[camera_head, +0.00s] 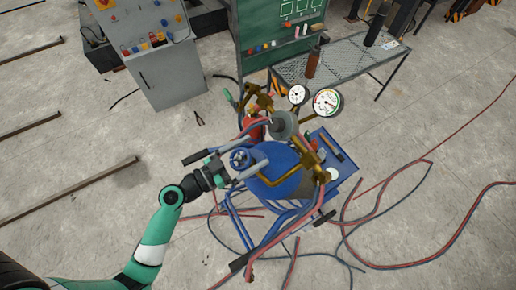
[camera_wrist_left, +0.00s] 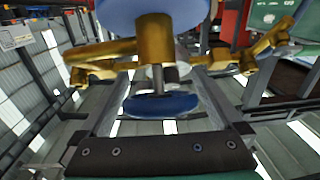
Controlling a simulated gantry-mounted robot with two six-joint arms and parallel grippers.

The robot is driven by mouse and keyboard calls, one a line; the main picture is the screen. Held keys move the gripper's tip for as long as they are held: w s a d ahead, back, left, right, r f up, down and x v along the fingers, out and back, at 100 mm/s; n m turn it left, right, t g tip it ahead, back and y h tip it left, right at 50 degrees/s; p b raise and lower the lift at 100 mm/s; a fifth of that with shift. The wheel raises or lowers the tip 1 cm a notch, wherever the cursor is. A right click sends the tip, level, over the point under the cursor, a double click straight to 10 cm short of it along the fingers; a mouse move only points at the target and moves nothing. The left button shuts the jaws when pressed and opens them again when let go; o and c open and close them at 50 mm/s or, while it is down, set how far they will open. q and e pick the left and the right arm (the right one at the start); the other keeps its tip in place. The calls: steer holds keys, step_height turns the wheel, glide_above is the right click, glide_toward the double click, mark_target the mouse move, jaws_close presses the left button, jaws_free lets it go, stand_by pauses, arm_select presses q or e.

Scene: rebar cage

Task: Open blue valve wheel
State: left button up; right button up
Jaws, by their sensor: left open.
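The blue valve wheel (camera_head: 239,157) sits at the top of the gas bottle cart, beside the large blue cylinder (camera_head: 278,160). In the left wrist view the blue wheel (camera_wrist_left: 160,104) is on a short stem below a brass valve body (camera_wrist_left: 154,40). My left gripper (camera_head: 257,152) is open, its two grey fingers on either side of the wheel. In the left wrist view the wheel lies between the fingers, with gaps visible at its sides. Whether either finger touches it, I cannot tell. My right gripper is not in view.
Two pressure gauges (camera_head: 327,102) rise behind the cylinder. A blue tray (camera_head: 345,168) is at the cart's right. Red and blue hoses (camera_head: 428,262) lie across the floor. A mesh table (camera_head: 345,58) and a grey control cabinet (camera_head: 172,78) stand behind.

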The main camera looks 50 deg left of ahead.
arm_select(q)
steer(key=shift+s, duration=0.1)
steer(key=shift+c, duration=0.4)
steer(key=c, duration=1.1)
steer(key=shift+n, duration=0.3)
steer(key=shift+a+n+y+p, duration=0.1)
steer(key=shift+n+y+p, duration=0.5)
steer(key=shift+y+p, duration=0.15)
steer(key=n+y+p, duration=0.2)
steer(key=p, duration=0.2)
steer(key=n+y+p, duration=0.2)
steer(key=p, duration=0.2)
steer(key=a+n+g+y+p, duration=0.1)
steer(key=n+y+p, duration=0.1)
steer(key=p, duration=0.2)
steer(key=shift+r, duration=0.15)
steer(key=shift+a+f+y+p, duration=0.2)
steer(key=shift+y+p, duration=0.15)
steer(key=shift+p, duration=0.15)
steer(key=shift+n, duration=0.3)
